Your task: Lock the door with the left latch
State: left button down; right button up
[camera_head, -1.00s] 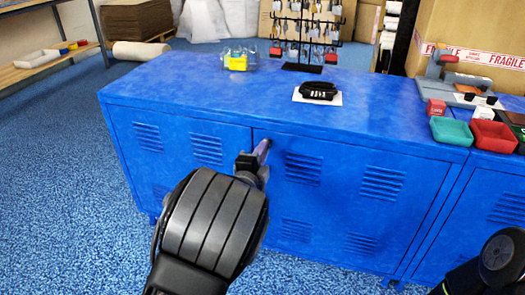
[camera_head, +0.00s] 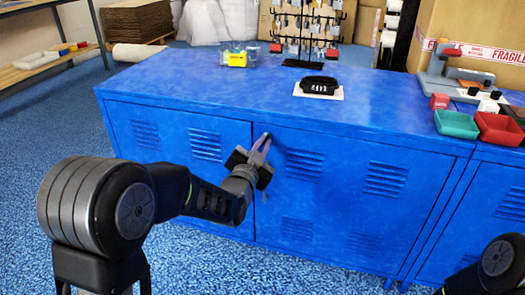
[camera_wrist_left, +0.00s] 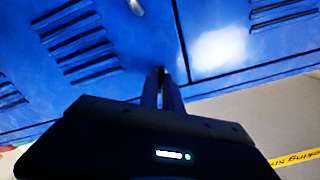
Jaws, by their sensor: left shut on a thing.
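The blue cabinet (camera_head: 330,112) has two vented doors, a left one (camera_head: 165,140) and a right one (camera_head: 345,190), with a seam between them. My left gripper (camera_head: 263,143) is at the top of this seam, just below the cabinet top. It is shut on a small dark latch there, which its fingers mostly hide. In the left wrist view, the fingertips (camera_wrist_left: 163,78) close around the dark latch end (camera_wrist_left: 160,71) against the blue front. The latch's exact angle cannot be told. Both doors look closed. My right gripper is out of view; only part of that arm shows at lower right.
On the cabinet top are a black object on a white sheet (camera_head: 338,95), a yellow item in a clear bin (camera_head: 236,59) and a key rack (camera_head: 303,63). Green (camera_head: 457,125) and red (camera_head: 499,130) trays stand at right. The floor at left (camera_head: 60,140) is clear.

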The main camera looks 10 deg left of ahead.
pick_arm(q)
jog(key=n+b, duration=0.2)
jog(key=n, duration=0.1)
jog(key=shift+a+f+n+b, duration=0.1)
jog(key=shift+f+n+b, duration=0.1)
jog(key=shift+n+b, duration=0.1)
jog(key=shift+r+n+b, duration=0.1)
jog(key=shift+n+b, duration=0.7)
jog(key=shift+n, duration=0.4)
jog(key=c, duration=1.5)
grip_release()
jog(key=shift+r, duration=0.1)
jog(key=shift+c, duration=0.2)
jog(key=shift+s, duration=0.15)
jog(key=s+p, duration=0.2)
jog(key=s, duration=0.5)
jog(key=shift+s+a, duration=0.2)
jog(key=shift+s, duration=0.05)
